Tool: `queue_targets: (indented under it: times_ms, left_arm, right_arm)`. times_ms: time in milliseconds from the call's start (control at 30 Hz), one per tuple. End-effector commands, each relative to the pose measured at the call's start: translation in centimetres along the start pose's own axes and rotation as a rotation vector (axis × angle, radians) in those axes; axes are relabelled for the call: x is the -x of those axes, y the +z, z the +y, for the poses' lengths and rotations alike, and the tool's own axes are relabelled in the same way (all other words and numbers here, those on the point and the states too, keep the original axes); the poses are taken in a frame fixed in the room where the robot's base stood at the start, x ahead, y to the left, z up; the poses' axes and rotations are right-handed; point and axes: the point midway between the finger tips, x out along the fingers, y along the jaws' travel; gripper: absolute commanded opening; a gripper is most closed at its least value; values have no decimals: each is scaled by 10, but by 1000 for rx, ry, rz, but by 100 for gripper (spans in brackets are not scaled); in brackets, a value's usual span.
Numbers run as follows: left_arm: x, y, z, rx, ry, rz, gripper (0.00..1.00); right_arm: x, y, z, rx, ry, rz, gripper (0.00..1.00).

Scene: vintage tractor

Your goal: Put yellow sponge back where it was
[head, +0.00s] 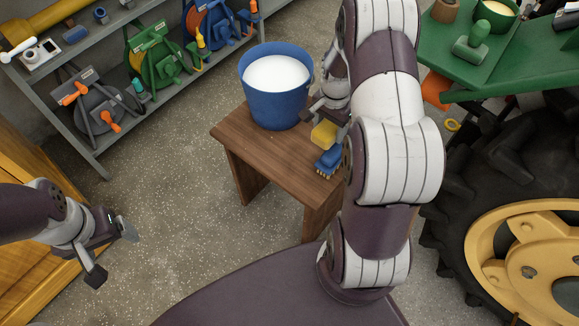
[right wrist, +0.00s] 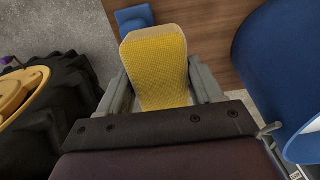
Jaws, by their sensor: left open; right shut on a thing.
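The yellow sponge (head: 323,134) is in my right gripper (head: 330,118), over the wooden stool beside the blue bucket. In the right wrist view the sponge (right wrist: 156,68) stands between the two grey fingers of my right gripper (right wrist: 160,85), which is shut on it. I cannot tell whether the sponge touches the stool top. Part of the right gripper is hidden by my own arm in the head view. My left gripper (head: 112,250) is open and empty, low at the left, above the floor.
The wooden stool (head: 250,140) carries the blue bucket (head: 277,105) with white contents and a blue brush (head: 328,161) near its right edge. A green tractor (head: 460,45) with a big tyre stands at right. A shelf (head: 75,135) with hose reels is at left.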

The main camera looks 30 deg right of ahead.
Motion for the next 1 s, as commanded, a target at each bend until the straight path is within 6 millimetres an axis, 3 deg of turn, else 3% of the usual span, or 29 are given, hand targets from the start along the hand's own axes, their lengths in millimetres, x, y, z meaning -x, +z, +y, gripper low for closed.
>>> queue_targets:
  times_ms: [200, 400, 533, 700, 1000]
  left_arm:
    - [-11, 1, 0, 0, 0, 0, 82]
    - [-16, 2, 0, 0, 0, 0, 82]
    - [-20, 2, 0, 0, 0, 0, 82]
    - [-29, 3, 0, 0, 0, 0, 82]
    - [-28, 3, 0, 0, 0, 0, 82]
  right_arm:
    - [-40, 48, -43, 10, 2, -2, 20]
    - [-59, 74, -68, 7, 1, -1, 20]
    - [-70, 77, -70, 4, 2, -2, 20]
    - [-101, 77, -70, 4, 2, -2, 20]
    - [-102, 77, -70, 5, 1, -1, 20]
